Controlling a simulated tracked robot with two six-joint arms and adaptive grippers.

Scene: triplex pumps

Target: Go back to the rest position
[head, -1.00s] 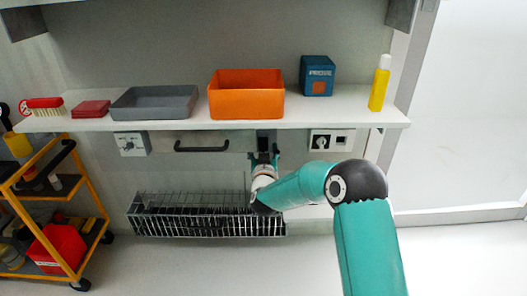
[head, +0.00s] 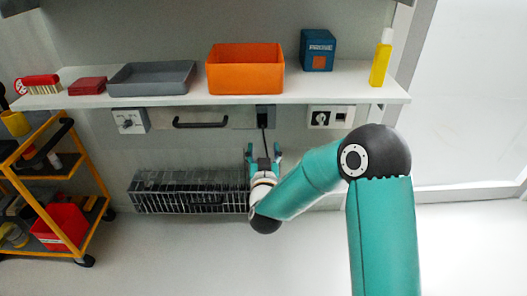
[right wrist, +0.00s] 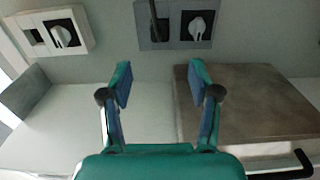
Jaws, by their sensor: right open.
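My right gripper (head: 263,152) is open and empty below the shelf. In the head view it is under a dark socket (head: 265,113) on the wall, with a black cable hanging from it toward the gripper. In the right wrist view the two fingers (right wrist: 158,85) stand wide apart with nothing between them. The grey socket plate (right wrist: 172,22) is beyond the fingertips, with a black plug or cable in its left part and a white knob at its right. My left gripper is not in view.
The white shelf (head: 150,100) above holds an orange bin (head: 245,70), a grey tray (head: 152,78), a blue box (head: 317,48) and a yellow bottle (head: 381,62). A wire basket (head: 190,192) is left of the gripper. A yellow cart (head: 95,180) stands at far left. Floor in front is clear.

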